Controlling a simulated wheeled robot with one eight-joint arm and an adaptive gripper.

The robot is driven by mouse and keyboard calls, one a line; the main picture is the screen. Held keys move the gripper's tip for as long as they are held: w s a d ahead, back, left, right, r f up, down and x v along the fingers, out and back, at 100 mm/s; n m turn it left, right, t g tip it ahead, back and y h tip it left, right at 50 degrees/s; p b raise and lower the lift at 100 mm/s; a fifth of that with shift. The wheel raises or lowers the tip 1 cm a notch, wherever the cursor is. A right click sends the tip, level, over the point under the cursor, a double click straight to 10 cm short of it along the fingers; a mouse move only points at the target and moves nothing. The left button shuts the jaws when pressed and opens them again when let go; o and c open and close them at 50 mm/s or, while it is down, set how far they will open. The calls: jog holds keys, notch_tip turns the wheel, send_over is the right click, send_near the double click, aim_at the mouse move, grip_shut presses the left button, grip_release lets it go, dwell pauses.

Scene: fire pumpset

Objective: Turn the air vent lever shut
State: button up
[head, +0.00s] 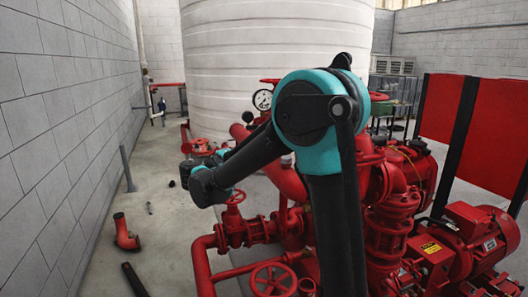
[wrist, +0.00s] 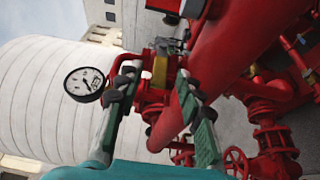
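My gripper (wrist: 157,74) is open in the wrist view, with its two padded fingers spread apart. A small yellow piece (wrist: 160,70) shows between the fingertips, in front of red pipework. It may be the air vent lever, but I cannot tell its shape or position for certain. I see no clear contact between it and the fingers. In the head view my arm hangs over the left side of the pumpset, and the fingers are not clear there. No lever can be made out in that view.
A round white gauge (wrist: 84,84) sits just left of my fingers; it also shows in the head view (head: 262,100). A thick red pipe (wrist: 235,45) runs close on the right. Red handwheels (head: 272,279) and a motor (head: 465,240) stand lower. Open floor (head: 165,235) lies left.

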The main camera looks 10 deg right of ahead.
jog(key=v, duration=0.8)
jog(key=shift+s+r, duration=0.1)
jog(key=shift+s, duration=0.05)
